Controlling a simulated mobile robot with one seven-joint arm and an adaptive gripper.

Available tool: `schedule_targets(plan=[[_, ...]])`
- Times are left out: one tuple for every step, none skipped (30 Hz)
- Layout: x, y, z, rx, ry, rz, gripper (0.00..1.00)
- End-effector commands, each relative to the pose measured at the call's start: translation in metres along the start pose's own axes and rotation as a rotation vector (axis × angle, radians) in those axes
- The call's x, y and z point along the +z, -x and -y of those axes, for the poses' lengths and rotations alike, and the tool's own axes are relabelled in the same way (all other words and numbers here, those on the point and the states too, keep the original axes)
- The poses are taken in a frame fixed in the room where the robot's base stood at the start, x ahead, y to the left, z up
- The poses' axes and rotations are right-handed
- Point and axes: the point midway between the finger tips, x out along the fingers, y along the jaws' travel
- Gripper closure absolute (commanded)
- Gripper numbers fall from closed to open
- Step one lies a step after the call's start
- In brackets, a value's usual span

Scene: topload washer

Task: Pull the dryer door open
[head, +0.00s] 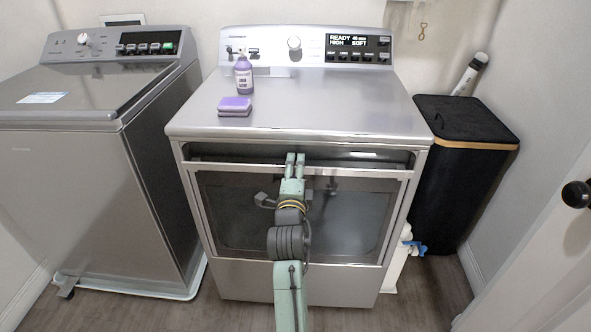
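The dryer (300,110) stands in the middle of the head view. Its front door (355,222) has a dark window in a grey frame. The door looks shut or nearly so; a small gap would be hard to see. A light handle bar (230,165) runs across the door's top edge below a dark recess. My gripper (295,160) is at the middle of this bar, its fingertips reaching over it in the picture. The two fingers are close together with a narrow gap. I cannot tell whether they touch or hold the bar. My arm covers part of the window.
A purple bottle (243,76) and a purple sponge (235,106) are on the dryer top. A washer (85,150) stands left and a black hamper (462,170) right. A white container (398,262) stands beside the dryer. A door with a black knob (576,194) is at right.

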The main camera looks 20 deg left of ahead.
Motion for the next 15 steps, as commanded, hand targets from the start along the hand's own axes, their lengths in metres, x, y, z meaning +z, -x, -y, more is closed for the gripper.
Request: schedule_targets(plan=[[0.0000,0.0001,0.0000,0.000,0.000,0.000,0.67],[0.0000,0.0001,0.0000,0.000,0.000,0.000,0.69],[0.0001,0.0002,0.0000,0.000,0.000,0.000,0.72],[0.0000,0.0002,0.0000,0.000,0.000,0.000,0.74],[0.0001,0.0002,0.0000,0.000,0.000,0.000,0.76],[0.0001,0.0002,0.0000,0.000,0.000,0.000,0.78],[0.0001,0.0002,0.0000,0.000,0.000,0.000,0.80],[0.0001,0.0002,0.0000,0.000,0.000,0.000,0.82],[0.0001,0.0003,0.0000,0.000,0.000,0.000,0.85],[0.0001,0.0003,0.0000,0.000,0.000,0.000,0.87],[0.0001,0.0003,0.0000,0.000,0.000,0.000,0.89],[0.0001,0.0003,0.0000,0.000,0.000,0.000,0.92],[0.0001,0.0003,0.0000,0.000,0.000,0.000,0.94],[0.0001,0.0003,0.0000,0.000,0.000,0.000,0.96],[0.0001,0.0003,0.0000,0.000,0.000,0.000,0.98]])
